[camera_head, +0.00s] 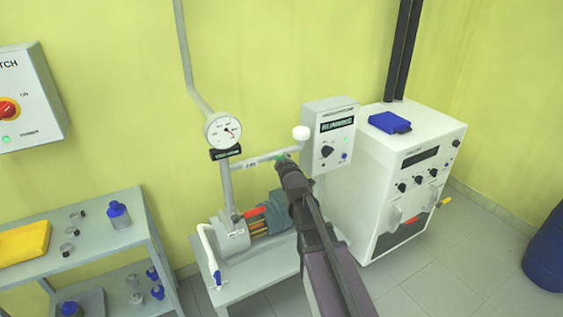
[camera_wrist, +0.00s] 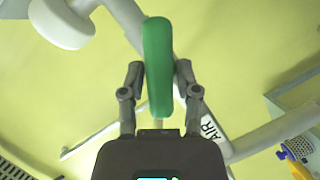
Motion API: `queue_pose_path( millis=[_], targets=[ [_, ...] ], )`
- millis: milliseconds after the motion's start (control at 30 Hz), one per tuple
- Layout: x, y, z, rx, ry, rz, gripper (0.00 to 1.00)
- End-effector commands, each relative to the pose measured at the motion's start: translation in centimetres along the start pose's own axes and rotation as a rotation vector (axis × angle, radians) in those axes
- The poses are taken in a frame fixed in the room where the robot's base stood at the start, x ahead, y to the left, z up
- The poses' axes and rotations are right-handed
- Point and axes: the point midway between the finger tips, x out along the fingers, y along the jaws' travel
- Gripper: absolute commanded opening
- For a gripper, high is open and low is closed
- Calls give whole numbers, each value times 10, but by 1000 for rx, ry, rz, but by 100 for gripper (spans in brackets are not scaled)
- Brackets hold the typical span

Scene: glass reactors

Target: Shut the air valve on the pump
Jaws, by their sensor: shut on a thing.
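The pump (camera_head: 233,236) stands on a low bench against the wall, with a grey housing and a teal motor. A grey horizontal pipe (camera_head: 256,160) with a label runs above it. My gripper (camera_head: 284,161) reaches this pipe's right end and hides most of the green valve handle (camera_head: 280,157). In the wrist view the green handle (camera_wrist: 157,40) stands upright between the two fingers of my gripper (camera_wrist: 160,82), which are shut on it. The pipe beside it reads AIR (camera_wrist: 211,128). The valve body is mostly hidden.
A round gauge (camera_head: 223,130) sits left of the pipe. A control box (camera_head: 331,135) and a white knob-like cap (camera_head: 301,132) are close right of my gripper. A white cabinet (camera_head: 385,160) stands further right. A shelf (camera_head: 125,238) with bottles is at left.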

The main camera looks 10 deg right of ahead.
Motion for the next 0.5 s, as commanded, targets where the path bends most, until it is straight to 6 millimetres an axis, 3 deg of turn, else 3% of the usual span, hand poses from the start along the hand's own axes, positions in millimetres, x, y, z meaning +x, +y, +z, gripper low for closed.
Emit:
queue_pose_path(
  millis=[500],
  targets=[
    [-1, 1, 3, 123, -8, -55, 0]
  ],
)
